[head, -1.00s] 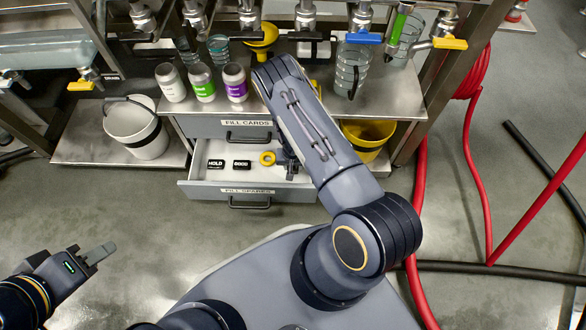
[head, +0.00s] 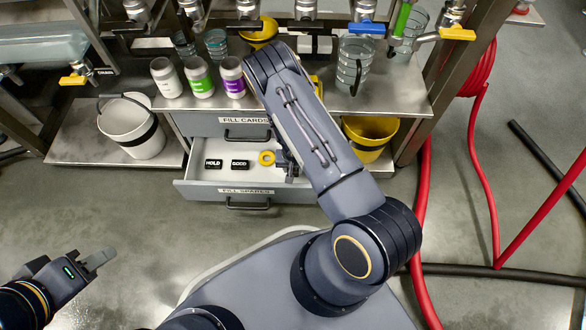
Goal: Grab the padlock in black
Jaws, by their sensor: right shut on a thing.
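The lower drawer (head: 200,190) stands open below the bench. My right gripper (head: 287,168) reaches down into its right part, largely hidden behind my own forearm. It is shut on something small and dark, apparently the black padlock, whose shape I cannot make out. My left gripper (head: 98,261) is at the lower left over bare floor, far from the drawer and holding nothing; whether its fingers are apart is unclear.
In the drawer, left of my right gripper, lie a black HOLD tag (head: 213,163), a black GOOD tag (head: 240,164) and a yellow ring (head: 267,158). Three labelled cans (head: 200,81) stand on the bench above. A white bucket (head: 130,128) and a yellow bucket (head: 366,137) flank the drawers.

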